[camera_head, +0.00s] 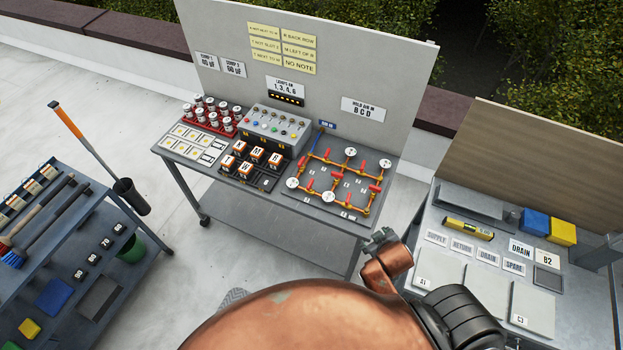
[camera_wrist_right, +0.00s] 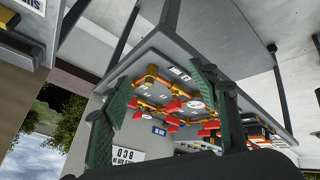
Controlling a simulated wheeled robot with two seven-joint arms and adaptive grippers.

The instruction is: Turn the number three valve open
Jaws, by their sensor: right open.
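The valve board (camera_head: 287,200) lies flat on the right part of the back table. It carries yellow-orange pipes with several red lever handles (camera_head: 376,188), white round discs (camera_head: 328,197) and small white tags. The tag numbers are too small to read, so I cannot tell which valve is number three. My right gripper (camera_wrist_right: 162,78) shows two green fingers spread apart and empty in the right wrist view. The pipes and red handles (camera_wrist_right: 172,105) appear beyond and between the fingers, apart from them. That view is upside down. My left gripper is in neither view.
A grey control box (camera_head: 275,130), a red rack of canisters (camera_head: 210,118) and orange-black blocks (camera_head: 257,154) stand left of the board. An upright panel (camera_head: 340,70) with notes rises behind. A right bench (camera_head: 455,265) and a left tool cart (camera_head: 60,245) flank the table.

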